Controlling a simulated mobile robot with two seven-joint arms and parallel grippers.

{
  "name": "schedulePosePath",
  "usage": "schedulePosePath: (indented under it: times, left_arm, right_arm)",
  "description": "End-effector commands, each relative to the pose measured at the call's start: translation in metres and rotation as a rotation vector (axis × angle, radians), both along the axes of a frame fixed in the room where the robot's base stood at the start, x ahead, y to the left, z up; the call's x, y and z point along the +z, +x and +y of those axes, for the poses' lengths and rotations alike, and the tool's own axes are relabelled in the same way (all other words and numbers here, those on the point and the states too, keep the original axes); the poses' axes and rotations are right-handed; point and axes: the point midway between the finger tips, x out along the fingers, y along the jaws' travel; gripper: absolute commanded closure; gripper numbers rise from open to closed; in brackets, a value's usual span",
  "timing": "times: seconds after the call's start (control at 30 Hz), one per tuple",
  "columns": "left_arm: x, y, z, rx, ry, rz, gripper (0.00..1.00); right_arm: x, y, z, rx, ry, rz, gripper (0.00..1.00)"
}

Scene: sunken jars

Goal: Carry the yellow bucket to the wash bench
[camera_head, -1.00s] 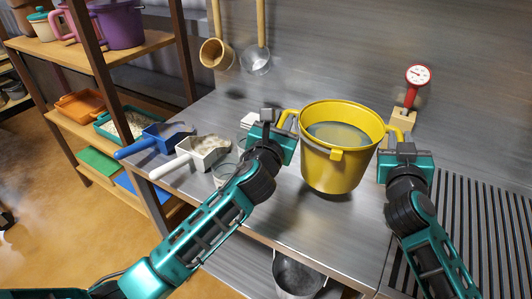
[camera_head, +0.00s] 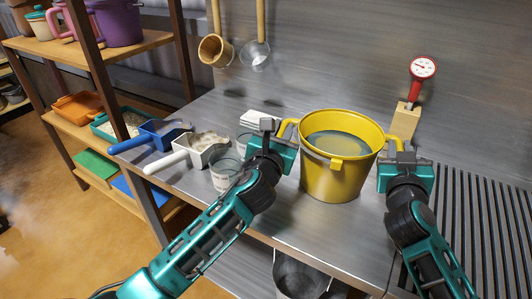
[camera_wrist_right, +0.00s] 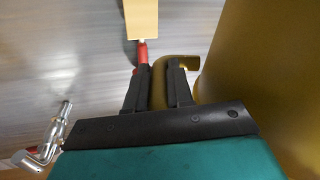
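The yellow bucket (camera_head: 335,182), with greyish liquid inside, is upright over the metal bench (camera_head: 310,225), a loop handle on each side. Whether its base touches the bench is hard to tell. My left gripper (camera_head: 276,135) is at the left handle and appears shut on it; its fingertips are partly hidden. My right gripper (camera_head: 403,155) is at the right handle. In the right wrist view the fingers (camera_wrist_right: 160,88) close around the handle (camera_wrist_right: 188,63), beside the bucket's wall (camera_wrist_right: 250,75).
Glasses (camera_head: 225,172), a white scoop (camera_head: 200,148) and a blue scoop (camera_head: 155,137) stand left of the bucket. A red dial gauge (camera_head: 422,68) on a wooden block (camera_head: 405,122) stands behind right. A slatted grid (camera_head: 480,230) lies right. A metal pot (camera_head: 300,275) is below.

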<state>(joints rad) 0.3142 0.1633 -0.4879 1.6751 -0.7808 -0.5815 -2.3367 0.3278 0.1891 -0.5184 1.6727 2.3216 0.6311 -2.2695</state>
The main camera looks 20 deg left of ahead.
Motion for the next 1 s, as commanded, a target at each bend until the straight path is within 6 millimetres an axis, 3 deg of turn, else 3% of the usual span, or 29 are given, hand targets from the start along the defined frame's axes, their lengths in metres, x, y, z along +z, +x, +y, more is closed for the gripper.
schedulePosePath:
  times: [0.27, 0.57, 0.77, 1.0]
  left_arm:
    - [0.0, 0.0, 0.0, 0.0, 0.0, 0.001, 0.53]
    - [0.0, -0.004, 0.0, 0.0, 0.0, 0.001, 0.53]
    - [-0.001, -0.03, 0.001, -0.001, 0.001, 0.002, 0.53]
    - [-0.001, -0.08, 0.001, -0.001, 0.0, 0.003, 0.53]
  right_arm:
    - [0.0, 0.0, 0.0, 0.0, 0.0, 0.001, 0.53]
    - [0.0, 0.0, 0.0, 0.0, 0.0, 0.001, 0.53]
    - [0.0, 0.0, 0.0, 0.0, 0.0, 0.001, 0.53]
    - [0.0, 0.0, 0.0, 0.0, 0.0, 0.001, 0.53]
